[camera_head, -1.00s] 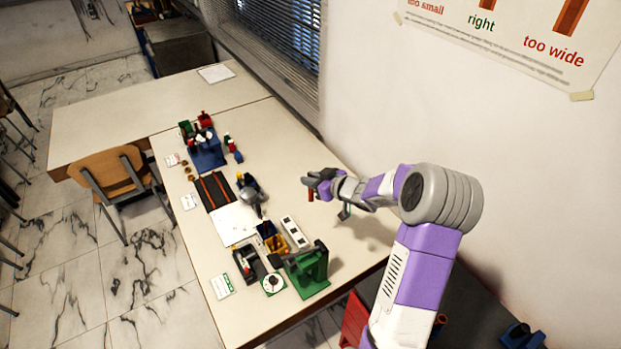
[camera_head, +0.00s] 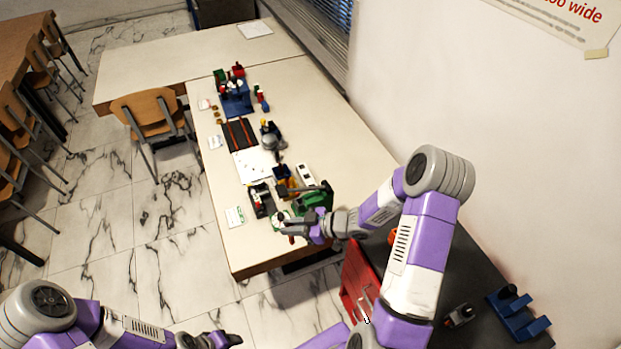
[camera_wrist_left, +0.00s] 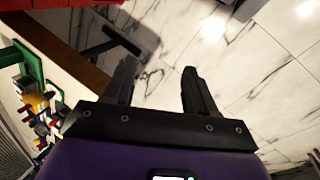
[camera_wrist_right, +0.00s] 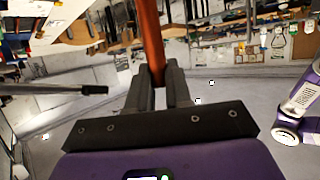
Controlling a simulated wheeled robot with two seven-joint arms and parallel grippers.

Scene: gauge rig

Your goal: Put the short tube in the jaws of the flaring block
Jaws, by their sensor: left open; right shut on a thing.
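My right gripper (camera_head: 287,228) is shut on a copper-coloured tube (camera_wrist_right: 151,38) over the table's near end. The tube stands out from between the fingers in the right wrist view. A green block (camera_head: 318,196) with a dark lever is just behind this gripper, partly covered by it. A black fixture (camera_head: 260,199) stands to its left. I cannot tell which of these is the flaring block, and no jaws show clearly. My left gripper (camera_wrist_left: 158,78) is open and empty, over the floor. It also shows at the bottom of the head view (camera_head: 228,340).
A white-topped table (camera_head: 240,258) carries a blue fixture (camera_head: 236,100), a black tray (camera_head: 240,134) and small yellow and white parts. A dark bench (camera_head: 450,270) with a red side (camera_head: 360,280) is at right. The table's right strip is clear.

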